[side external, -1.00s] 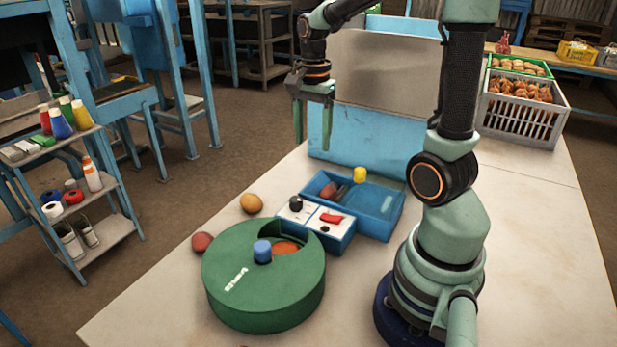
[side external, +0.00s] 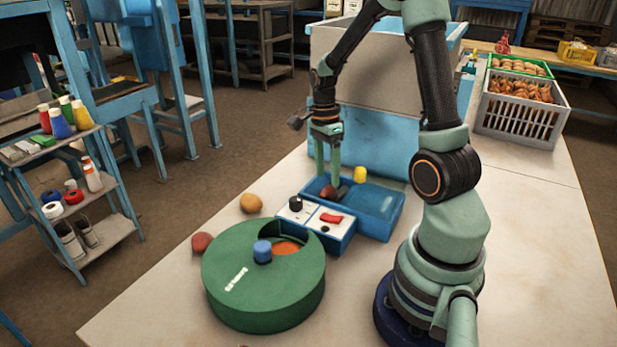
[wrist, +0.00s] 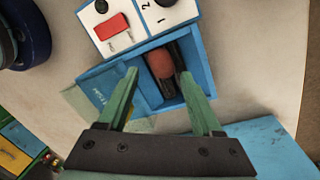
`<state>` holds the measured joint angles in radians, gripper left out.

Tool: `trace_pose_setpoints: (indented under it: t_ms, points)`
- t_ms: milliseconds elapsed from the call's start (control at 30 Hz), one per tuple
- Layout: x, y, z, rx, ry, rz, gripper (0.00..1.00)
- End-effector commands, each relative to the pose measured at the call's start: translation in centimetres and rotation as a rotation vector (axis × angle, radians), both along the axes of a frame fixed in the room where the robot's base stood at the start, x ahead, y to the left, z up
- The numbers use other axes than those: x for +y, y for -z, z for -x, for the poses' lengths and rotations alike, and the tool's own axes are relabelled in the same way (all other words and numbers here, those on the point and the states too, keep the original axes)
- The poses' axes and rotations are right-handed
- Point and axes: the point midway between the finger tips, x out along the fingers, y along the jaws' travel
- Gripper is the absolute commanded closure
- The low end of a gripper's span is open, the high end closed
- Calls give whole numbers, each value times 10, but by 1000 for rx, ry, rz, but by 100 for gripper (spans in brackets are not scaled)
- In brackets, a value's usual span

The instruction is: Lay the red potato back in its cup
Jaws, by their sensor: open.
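A red potato (side external: 327,193) lies in the blue tray (side external: 385,212). In the wrist view this red potato (wrist: 160,64) lies in a narrow, dark-sided slot at one end of the tray. My gripper (side external: 329,180) is open and points down over that end of the tray. In the wrist view my gripper's fingers (wrist: 159,78) stand apart, one to each side of the slot, with nothing held. Another reddish potato (side external: 201,242) lies on the table beside the green drum (side external: 260,298). I cannot tell which part is the cup.
A yellow-brown potato (side external: 251,203) lies behind the drum, which has a blue knob (side external: 262,251) and an opening showing something orange. A switch panel with a red switch (side external: 331,218) adjoins the tray. A yellow knob (side external: 360,174) stands at the tray. A large bin (side external: 365,135) rises behind.

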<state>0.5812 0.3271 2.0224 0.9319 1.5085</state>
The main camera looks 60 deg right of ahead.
Motion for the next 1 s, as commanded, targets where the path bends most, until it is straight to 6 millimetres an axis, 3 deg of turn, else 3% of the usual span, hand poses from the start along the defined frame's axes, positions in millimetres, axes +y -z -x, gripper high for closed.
trace_pose_setpoints:
  t_ms: [300,567,600,767,1000]
  points:
    - [1,41,4,2,-1,-2,33]
    - [1,45,5,0,0,-1,33]
    - [1,45,5,0,0,-1,37]
    - [1,44,4,0,0,-1,98]
    - [1,44,4,0,0,-1,100]
